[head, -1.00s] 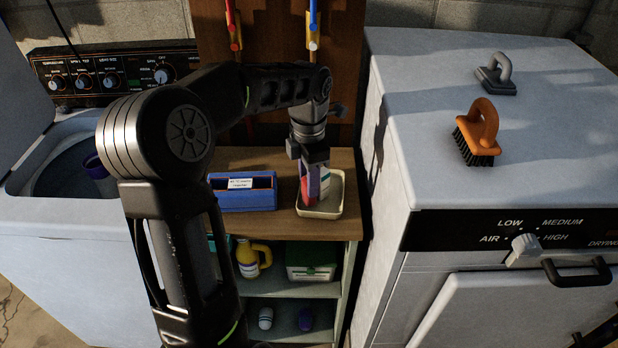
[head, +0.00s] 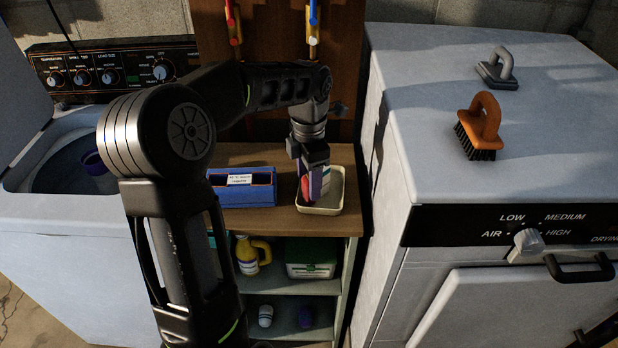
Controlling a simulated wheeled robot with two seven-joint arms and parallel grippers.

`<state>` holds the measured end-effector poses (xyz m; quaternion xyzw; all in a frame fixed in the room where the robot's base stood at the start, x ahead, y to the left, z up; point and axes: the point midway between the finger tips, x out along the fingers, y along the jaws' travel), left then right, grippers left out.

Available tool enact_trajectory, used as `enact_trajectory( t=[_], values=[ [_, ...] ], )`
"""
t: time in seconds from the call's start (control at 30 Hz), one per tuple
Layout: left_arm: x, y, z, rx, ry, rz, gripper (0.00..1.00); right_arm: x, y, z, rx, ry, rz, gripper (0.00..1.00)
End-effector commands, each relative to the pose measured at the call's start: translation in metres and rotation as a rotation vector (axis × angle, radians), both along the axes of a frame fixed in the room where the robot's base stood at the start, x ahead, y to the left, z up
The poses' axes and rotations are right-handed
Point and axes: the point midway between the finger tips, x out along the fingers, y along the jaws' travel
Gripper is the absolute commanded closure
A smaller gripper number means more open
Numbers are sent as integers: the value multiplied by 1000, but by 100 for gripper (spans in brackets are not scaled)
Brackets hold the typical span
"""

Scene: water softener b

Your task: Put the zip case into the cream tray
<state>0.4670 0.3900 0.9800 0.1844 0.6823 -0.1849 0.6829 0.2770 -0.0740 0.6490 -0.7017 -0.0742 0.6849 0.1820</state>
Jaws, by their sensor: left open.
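The cream tray (head: 328,209) stands on the right end of the wooden shelf top. My left gripper (head: 316,188) points down into it from above, with its jaws open. A small red item (head: 305,188) shows at the left side of the fingers, low in the tray. A pale piece with some teal shows at their right side. The red item may be the zip case, but the gripper hides most of it, and I cannot tell whether it touches the fingers. My right gripper does not show.
A blue box (head: 243,192) with a white label stands left of the tray. Bottles and a green-and-white box (head: 311,257) fill the shelves below. A washer is at left. A dryer (head: 490,150) at right carries an orange brush (head: 481,125) and a grey one (head: 497,68).

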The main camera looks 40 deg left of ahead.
Motion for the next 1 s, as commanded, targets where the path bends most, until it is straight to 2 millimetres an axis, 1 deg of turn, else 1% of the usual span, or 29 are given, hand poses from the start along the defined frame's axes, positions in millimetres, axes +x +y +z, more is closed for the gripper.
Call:
enact_trajectory(
  t=[0.13, 0.27, 0.33, 0.47, 0.57, 0.63, 0.73, 0.8, 0.9, 1.0],
  values=[
    [0, 0, 4, 0, 0, 0, 44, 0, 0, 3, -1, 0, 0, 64],
    [0, 1, 16, 0, 0, 1, 44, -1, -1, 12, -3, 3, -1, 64],
    [1, 1, 21, 2, -3, 1, 44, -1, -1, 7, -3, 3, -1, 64],
    [1, 0, 46, 3, -5, 1, 44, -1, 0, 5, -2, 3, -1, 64],
    [1, 0, 70, 2, -6, 0, 44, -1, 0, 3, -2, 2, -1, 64],
    [1, 0, 92, 1, -5, -1, 44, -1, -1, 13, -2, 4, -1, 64],
    [1, 0, 114, 1, -3, 0, 44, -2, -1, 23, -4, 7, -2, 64],
    [0, 0, 123, 0, -1, -1, 44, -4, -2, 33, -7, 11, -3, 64],
    [0, 0, 130, 0, 0, 0, 44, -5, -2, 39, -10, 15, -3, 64],
    [0, 0, 133, 0, 0, 0, 44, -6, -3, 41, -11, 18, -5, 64]
  ],
)
